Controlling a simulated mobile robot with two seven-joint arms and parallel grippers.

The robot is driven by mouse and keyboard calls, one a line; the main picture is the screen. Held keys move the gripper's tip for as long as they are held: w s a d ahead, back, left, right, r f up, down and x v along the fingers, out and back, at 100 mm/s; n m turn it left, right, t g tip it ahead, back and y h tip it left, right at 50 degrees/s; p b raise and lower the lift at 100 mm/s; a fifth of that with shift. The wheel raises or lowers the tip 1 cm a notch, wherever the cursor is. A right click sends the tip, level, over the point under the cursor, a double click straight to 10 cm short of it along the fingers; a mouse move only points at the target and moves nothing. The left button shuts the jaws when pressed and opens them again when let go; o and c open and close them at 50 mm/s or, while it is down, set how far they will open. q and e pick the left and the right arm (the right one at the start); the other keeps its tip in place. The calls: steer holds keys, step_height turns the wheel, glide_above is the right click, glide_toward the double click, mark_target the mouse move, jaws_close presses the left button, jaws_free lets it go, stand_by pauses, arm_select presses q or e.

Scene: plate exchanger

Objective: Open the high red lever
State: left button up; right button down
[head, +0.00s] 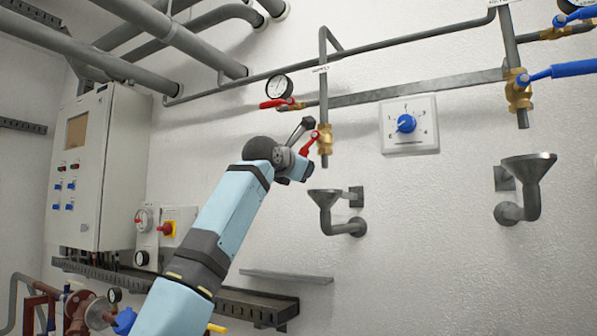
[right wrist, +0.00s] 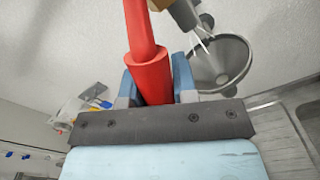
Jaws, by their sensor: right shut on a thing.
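A red lever (head: 311,143) sits on a brass valve (head: 325,139) on the vertical grey pipe in the head view. It slants down and left from the valve. My right gripper (head: 297,170) is at its lower end. In the right wrist view the lever (right wrist: 148,55) runs down between the two blue fingers of my right gripper (right wrist: 158,85), which is shut on it. Part of the lever is hidden by the gripper. A second red lever (head: 272,103) lies near level, a little higher and to the left, beside the gauge. My left gripper is out of view.
A grey funnel (head: 325,197) stands just below the valve and also shows close to my gripper in the right wrist view (right wrist: 222,65). A dial panel (head: 409,141) is to the right. A blue lever (head: 572,69) and a second funnel (head: 526,170) are further right.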

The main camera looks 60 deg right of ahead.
steer(key=shift+s+f+n, duration=0.25)
steer(key=shift+s+n, duration=0.05)
steer(key=shift+n, duration=0.2)
steer(key=shift+b, duration=0.3)
steer(key=c, duration=0.9)
jaws_free()
steer(key=s+a, duration=0.1)
steer(key=a, duration=1.2)
steer(key=shift+s+a+b, duration=0.15)
steer(key=shift+a+b, duration=0.25)
